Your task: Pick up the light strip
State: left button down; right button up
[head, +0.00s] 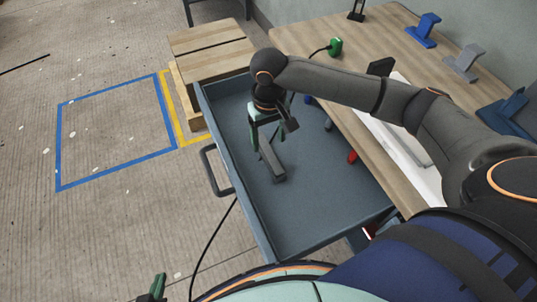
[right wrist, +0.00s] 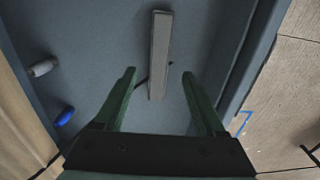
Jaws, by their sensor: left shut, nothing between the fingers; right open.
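The light strip (head: 273,164) is a short grey bar lying on the floor of the open blue-grey drawer (head: 310,205). It also shows in the right wrist view (right wrist: 160,45), its near end between the two fingers in the picture. My right gripper (head: 268,139) is open and points down into the drawer over the strip's far end. A gap shows on both sides of the strip; I cannot tell how far above it the fingertips are. My left gripper (head: 157,288) is shut and empty at the bottom left, outside the drawer, only partly in view.
Grey (right wrist: 43,67) and blue (right wrist: 66,115) pieces and a red piece (head: 352,157) lie along the drawer's right side. The drawer handle (head: 214,170) sticks out left. The wooden table (head: 300,42) stands right, with blue and grey stands. A wooden pallet (head: 212,48) stands behind.

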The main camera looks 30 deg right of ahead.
aim_at(269, 152)
jog(key=shift+w+f+b, duration=0.1)
jog(key=shift+f+b, duration=0.3)
jog(key=shift+f, duration=2.35)
grip_shut()
